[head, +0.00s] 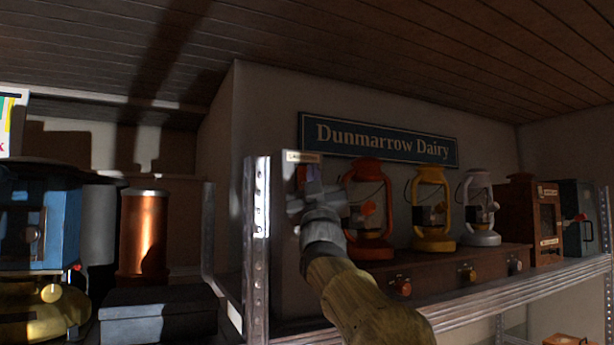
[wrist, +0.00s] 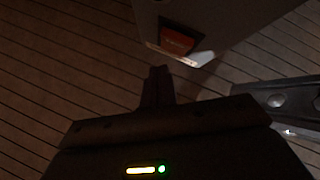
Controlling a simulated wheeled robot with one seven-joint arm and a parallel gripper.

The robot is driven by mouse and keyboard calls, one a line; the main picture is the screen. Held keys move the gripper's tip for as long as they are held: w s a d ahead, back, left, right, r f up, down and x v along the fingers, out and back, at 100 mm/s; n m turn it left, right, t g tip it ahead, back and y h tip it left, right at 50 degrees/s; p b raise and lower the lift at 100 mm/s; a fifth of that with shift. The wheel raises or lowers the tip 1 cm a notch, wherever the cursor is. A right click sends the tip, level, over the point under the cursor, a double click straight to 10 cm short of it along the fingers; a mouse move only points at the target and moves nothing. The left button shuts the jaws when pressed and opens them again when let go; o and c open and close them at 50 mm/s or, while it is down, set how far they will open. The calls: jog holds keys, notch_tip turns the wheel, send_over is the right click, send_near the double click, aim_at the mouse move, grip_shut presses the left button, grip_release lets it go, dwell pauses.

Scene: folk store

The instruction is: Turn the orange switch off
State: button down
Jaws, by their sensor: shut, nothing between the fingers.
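An orange-red rocker switch (wrist: 177,40) sits in a dark frame on the face of a grey box (wrist: 225,22) in the wrist view. Which way the rocker is tipped is too dark to tell. My gripper (wrist: 158,72) is shut and empty. Its tips are just below and left of the switch in the picture, apparently apart from it. In the head view, my gripper (head: 308,190) is in front of the upper part of the tall grey box (head: 290,255) with a small label (head: 302,157). My gripper and wrist hide most of the box's face there.
A metal shelf post (head: 256,240) stands just left of the box. To the right, red (head: 368,245), orange (head: 432,243) and white (head: 480,238) lanterns stand on a wooden case with knobs (head: 403,287). A Dunmarrow Dairy sign (head: 380,140) hangs behind.

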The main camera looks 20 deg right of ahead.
dwell(0.3)
jog(key=s+b, duration=0.4)
jog(key=s, duration=0.1)
jog(key=shift+s+d+f, duration=0.1)
jog(key=shift+f, duration=0.2)
dwell(0.6)
